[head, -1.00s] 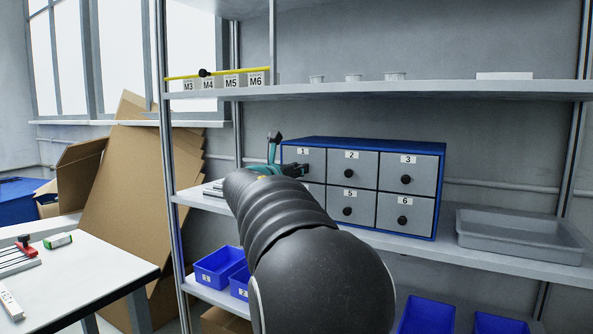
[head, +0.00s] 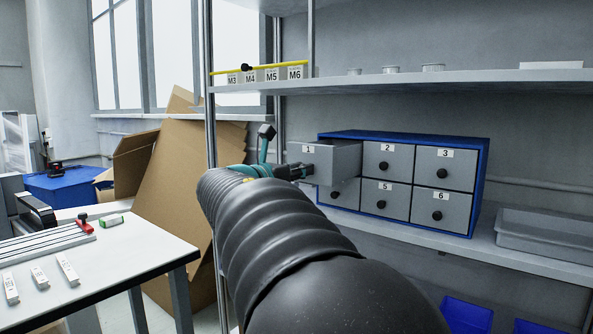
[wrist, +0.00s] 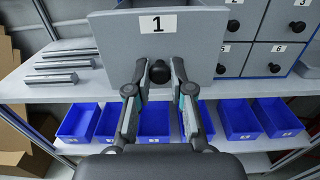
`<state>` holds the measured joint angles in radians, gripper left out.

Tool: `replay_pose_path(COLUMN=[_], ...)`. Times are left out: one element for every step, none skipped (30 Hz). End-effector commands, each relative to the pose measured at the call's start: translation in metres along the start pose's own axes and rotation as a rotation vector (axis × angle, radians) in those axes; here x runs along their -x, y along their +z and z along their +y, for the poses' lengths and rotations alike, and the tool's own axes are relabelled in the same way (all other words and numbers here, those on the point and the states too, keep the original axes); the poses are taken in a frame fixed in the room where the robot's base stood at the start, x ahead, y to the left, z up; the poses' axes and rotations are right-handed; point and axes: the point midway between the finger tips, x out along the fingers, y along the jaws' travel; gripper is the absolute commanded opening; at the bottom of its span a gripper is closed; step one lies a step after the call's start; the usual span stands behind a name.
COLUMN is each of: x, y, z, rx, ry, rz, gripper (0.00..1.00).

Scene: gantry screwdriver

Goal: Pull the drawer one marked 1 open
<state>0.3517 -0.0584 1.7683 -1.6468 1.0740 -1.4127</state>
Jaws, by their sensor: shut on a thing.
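The drawer marked 1 (head: 335,158) is grey and stands out from the top left of the blue drawer cabinet (head: 402,138). Its front with the label 1 (wrist: 203,45) fills the upper middle of the wrist view. My gripper (head: 306,171) is at the drawer's front. In the wrist view my gripper (wrist: 157,75) has its two fingers on either side of the round black knob (wrist: 159,72), shut on it. My arm hides part of the lower left of the cabinet in the head view.
Drawers 2 (head: 388,162), 3, 5 and 6 are closed. A grey tray (head: 545,240) stands right of the cabinet. Metal bars (wrist: 60,65) lie left of the drawer, and blue bins (wrist: 153,122) stand on the shelf below. A white table (head: 120,255) is at the left.

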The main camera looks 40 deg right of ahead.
Motion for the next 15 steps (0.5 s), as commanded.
replay_pose_path(x=[0.0001,0.0002,0.0003,0.0004,0.0006,0.0007,0.0009,0.001,0.0011,0.0011,0.0012,0.0017,0.0024,0.0037,0.0063], y=[0.0002,0.0002,0.0001,0.0001,0.0001,0.0001,0.0001,0.0,0.0,0.0,0.0,0.0,0.0,0.0,0.0], z=[-0.0004,-0.0003,-0.0001,0.0,0.0001,0.0003,0.0005,0.0006,0.0007,0.0008,0.0009,0.001,0.0011,0.0013,0.0017], rx=[0.0,0.0,0.0,0.0,0.0,0.0,0.0,0.0,0.0,0.0,0.0,0.0,0.0,0.0,0.0], ry=[-0.001,-0.001,-0.001,-0.001,0.0,0.0,0.001,0.001,0.001,0.001,0.002,0.002,0.002,0.003,0.004], rz=[0.0,0.0,0.0,0.0,0.0,0.0,0.0,0.0,0.0,0.0,0.0,0.0,0.0,0.0,0.0], gripper=[0.29,0.36,0.46,0.47,0.47,0.47,0.47,0.47,0.47,0.47,0.47,0.47,0.47,0.47,0.47])
